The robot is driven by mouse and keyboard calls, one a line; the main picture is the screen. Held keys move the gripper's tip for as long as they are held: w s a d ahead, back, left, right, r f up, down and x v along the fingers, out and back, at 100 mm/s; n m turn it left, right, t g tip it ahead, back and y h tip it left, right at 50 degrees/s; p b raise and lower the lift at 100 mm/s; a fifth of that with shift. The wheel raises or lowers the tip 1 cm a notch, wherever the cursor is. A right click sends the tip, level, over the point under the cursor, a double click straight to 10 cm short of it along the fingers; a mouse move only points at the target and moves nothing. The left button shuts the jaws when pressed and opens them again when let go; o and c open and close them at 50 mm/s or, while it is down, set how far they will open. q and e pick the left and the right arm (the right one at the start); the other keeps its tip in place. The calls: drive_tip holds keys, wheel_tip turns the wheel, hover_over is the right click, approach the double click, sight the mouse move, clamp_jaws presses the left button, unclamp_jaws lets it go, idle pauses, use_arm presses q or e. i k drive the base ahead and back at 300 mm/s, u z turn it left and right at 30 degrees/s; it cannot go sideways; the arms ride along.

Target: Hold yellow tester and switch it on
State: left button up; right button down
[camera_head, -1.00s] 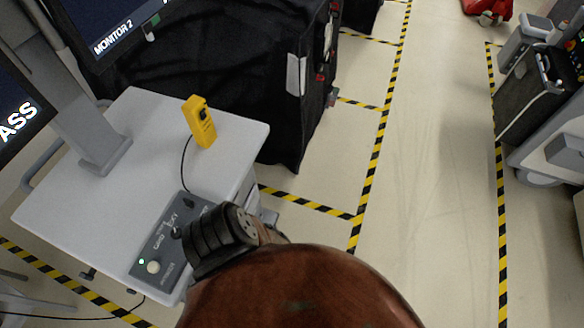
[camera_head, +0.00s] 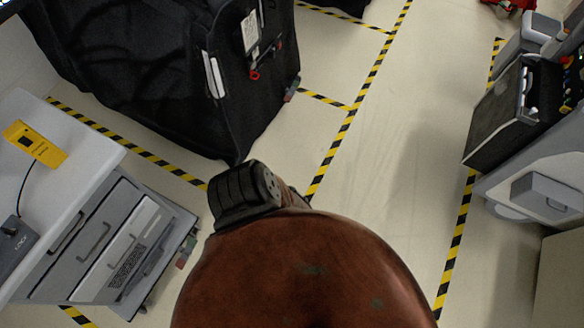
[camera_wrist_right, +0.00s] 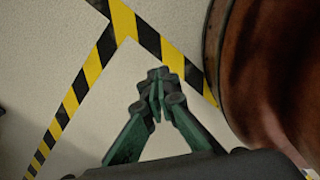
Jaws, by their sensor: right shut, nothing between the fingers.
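The yellow tester (camera_head: 35,143) lies on the light grey cart top (camera_head: 80,138) at the left edge of the head view. A dark cable runs from it to a grey control box (camera_head: 12,250) with a black knob, cut off by the picture edge. The tester's switch cannot be made out. My right gripper (camera_wrist_right: 157,92) shows in the right wrist view, its green and dark fingers shut together and empty above the floor. The tester is not in that view and nothing touches it. My left gripper is not in view.
Grey drawers (camera_head: 95,235) sit under the cart top. A black covered cart (camera_head: 140,70) stands at the upper left. Another cart with a black case (camera_head: 510,105) stands at the right. Floor (camera_head: 375,150) with yellow-black tape (camera_wrist_right: 125,20) is clear between them.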

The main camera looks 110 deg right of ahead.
sight(24, 141)
drive_tip(key=z, duration=1.35)
